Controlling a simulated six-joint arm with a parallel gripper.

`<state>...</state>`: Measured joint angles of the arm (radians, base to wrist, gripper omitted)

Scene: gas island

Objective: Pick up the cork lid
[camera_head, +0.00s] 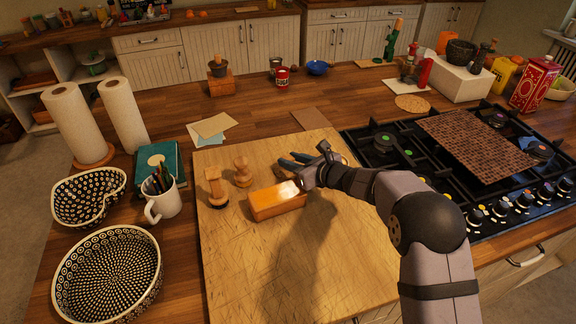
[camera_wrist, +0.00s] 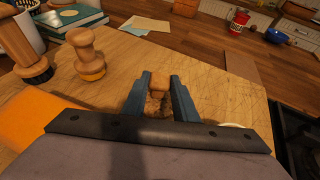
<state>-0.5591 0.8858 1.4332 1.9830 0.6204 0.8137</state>
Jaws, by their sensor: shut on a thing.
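My gripper (camera_head: 290,160) is low over the right part of the wooden board, and its two blue fingers also show in the wrist view (camera_wrist: 160,88). The fingers are closed on a small brown piece that looks like the cork lid (camera_wrist: 158,82). Its lower part is mottled and sits down between the fingers. In the head view the fingers hide it. I cannot tell whether it touches the board.
The black gas hob (camera_head: 385,160) lies to the right. The board's front (camera_head: 300,275) is clear.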

